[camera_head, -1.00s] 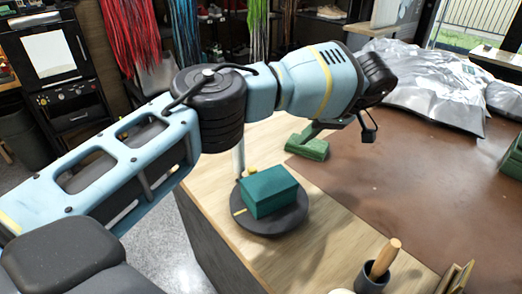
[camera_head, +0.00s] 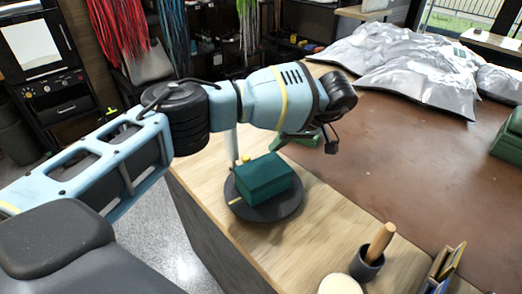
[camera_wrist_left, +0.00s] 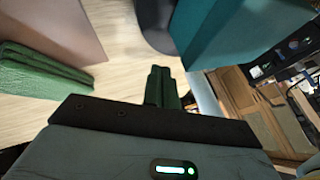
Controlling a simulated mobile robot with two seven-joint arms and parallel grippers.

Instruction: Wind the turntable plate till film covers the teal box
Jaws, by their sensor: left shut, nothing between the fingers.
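The teal box (camera_head: 263,178) sits on the round dark turntable plate (camera_head: 268,211), with its top and front sides bare. It also shows at the upper right of the left wrist view (camera_wrist_left: 235,25). My left gripper (camera_head: 275,152) is just behind the box, partly hidden by my wrist. Its dark green fingers (camera_wrist_left: 163,82) are closed together and empty, apart from the box. My right gripper is not in view.
A dark cup with a wooden handle (camera_head: 367,262) stands at the front. Crumpled silver sheeting (camera_head: 400,62) covers the back. Bare wood (camera_head: 315,225) lies right of the plate.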

